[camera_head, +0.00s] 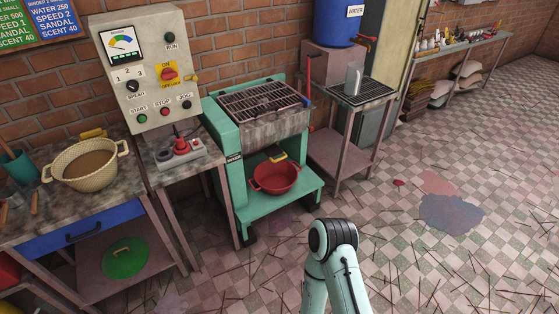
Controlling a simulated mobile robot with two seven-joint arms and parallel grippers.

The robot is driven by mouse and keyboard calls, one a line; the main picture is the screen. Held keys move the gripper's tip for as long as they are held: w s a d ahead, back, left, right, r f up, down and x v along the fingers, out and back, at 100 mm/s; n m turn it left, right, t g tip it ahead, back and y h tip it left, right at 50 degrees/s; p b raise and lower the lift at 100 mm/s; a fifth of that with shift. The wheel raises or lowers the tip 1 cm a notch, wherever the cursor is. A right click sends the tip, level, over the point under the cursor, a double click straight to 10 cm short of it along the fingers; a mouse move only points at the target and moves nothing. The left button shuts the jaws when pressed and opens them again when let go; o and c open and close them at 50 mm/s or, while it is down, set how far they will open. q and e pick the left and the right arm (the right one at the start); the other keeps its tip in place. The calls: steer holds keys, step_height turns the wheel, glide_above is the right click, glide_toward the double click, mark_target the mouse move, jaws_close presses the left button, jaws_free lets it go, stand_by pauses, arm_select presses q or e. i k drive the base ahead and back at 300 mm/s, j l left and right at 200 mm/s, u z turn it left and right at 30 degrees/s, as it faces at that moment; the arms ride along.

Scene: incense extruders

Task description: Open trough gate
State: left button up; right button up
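The green machine (225,150) stands against the brick wall, with a grey trough (275,128) under a dark metal grille (262,100). A small yellow part (278,156) shows low on the trough front; I cannot tell for sure whether it is the gate's handle. A red two-handled basin (276,178) sits on the machine's lower shelf, below the trough. An upright red lever (309,72) with a blue part below it stands at the trough's right end. One pale arm link of mine rises at the bottom centre, and neither gripper is in view.
A control panel (150,70) and a small table with a red-and-grey device (180,148) stand left of the machine. A side table (340,155) bears a metal jug (354,78). The littered checkered floor (420,240) is open in front and right.

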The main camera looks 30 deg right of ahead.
mark_target(271, 151)
steer(key=i+l, duration=0.5)
steer(key=l, duration=0.15)
steer(key=i+l, duration=0.45)
steer(key=l, duration=0.2)
steer(key=i+l, duration=0.5)
steer(key=l, duration=0.15)
steer(key=i+l, duration=0.45)
steer(key=l, duration=0.2)
steer(key=z, duration=0.05)
